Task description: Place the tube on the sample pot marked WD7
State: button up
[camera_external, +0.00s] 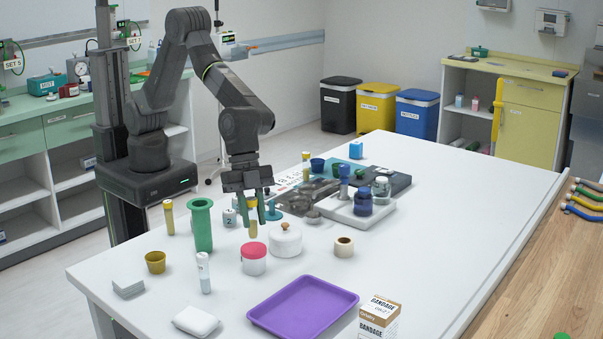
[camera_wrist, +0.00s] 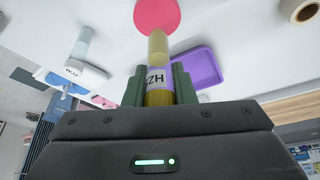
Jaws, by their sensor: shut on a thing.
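My gripper (camera_external: 254,217) is shut on a tube (camera_external: 253,228) and holds it upright above the table; its fingers (camera_wrist: 158,88) clasp the tube's sides in the wrist view. The tube (camera_wrist: 157,72) has a tan top, yellow-olive lower part and a pale label ending in what looks like "ZH". A white pot with a red lid (camera_external: 254,246) stands just in front of the tube; its lid (camera_wrist: 158,14) shows beyond the tube in the wrist view. I cannot read WD7 on any pot.
A green cylinder (camera_external: 202,228), a yellow tube (camera_external: 168,217) and a white tube (camera_external: 204,273) stand left. A purple tray (camera_external: 303,304) lies in front.

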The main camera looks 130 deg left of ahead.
jog(key=shift+f, duration=1.25)
jog(key=shift+f, duration=0.2)
jog(key=o, duration=1)
jog(key=shift+c, duration=0.2)
jog(key=shift+r, duration=0.1)
jog(key=shift+r, duration=0.35)
jog(key=b+v, duration=0.1)
jog(key=v, duration=1)
jog(key=shift+s+r+b, duration=0.2)
jog(key=shift+r+b, duration=0.05)
jog(key=shift+b, duration=0.1)
